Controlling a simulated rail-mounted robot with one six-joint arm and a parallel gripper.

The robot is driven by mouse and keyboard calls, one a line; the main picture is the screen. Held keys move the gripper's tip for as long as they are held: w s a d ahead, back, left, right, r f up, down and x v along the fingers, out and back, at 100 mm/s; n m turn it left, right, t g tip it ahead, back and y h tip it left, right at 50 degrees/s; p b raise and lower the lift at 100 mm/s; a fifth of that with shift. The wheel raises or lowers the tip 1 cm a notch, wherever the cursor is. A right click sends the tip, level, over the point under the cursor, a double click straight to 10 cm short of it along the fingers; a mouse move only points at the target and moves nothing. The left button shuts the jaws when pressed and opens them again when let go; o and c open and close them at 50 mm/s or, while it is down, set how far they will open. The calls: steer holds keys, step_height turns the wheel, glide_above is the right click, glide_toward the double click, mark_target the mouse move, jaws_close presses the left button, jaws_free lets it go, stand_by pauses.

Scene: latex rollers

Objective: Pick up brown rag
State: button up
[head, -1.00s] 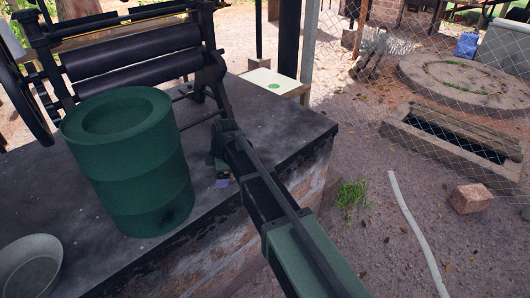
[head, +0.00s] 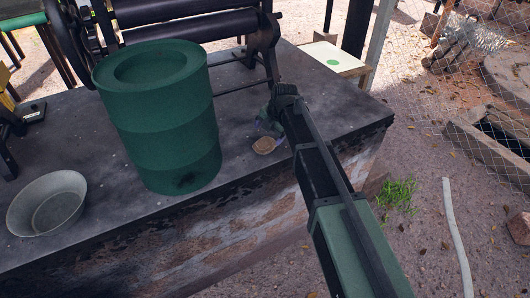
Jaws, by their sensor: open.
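A small tan-brown thing (head: 264,146), which looks like the brown rag, lies on the dark table top (head: 235,160) near its front edge, to the right of the green drum. My arm reaches in from the lower right. My gripper (head: 268,124) is at the far end of it, just beyond and above the rag in the picture. The gripper is open, though its fingers are small and partly hidden by the arm. I cannot tell whether they touch the rag.
The green drum (head: 160,125) stands close to the left of my gripper. A grey metal bowl (head: 47,204) is at the table's left front. The black roller machine (head: 185,30) stands behind. A pale board with a green dot (head: 334,59) is beyond the table's back right.

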mark_target(267, 142)
steer(key=b+x, duration=0.2)
steer(key=x, duration=0.1)
steer(key=b+x, duration=0.3)
steer(key=x, duration=0.1)
steer(key=shift+s+d, duration=0.1)
steer(key=shift+d, duration=0.15)
steer(key=shift+r, duration=0.2)
steer(key=c, duration=0.7)
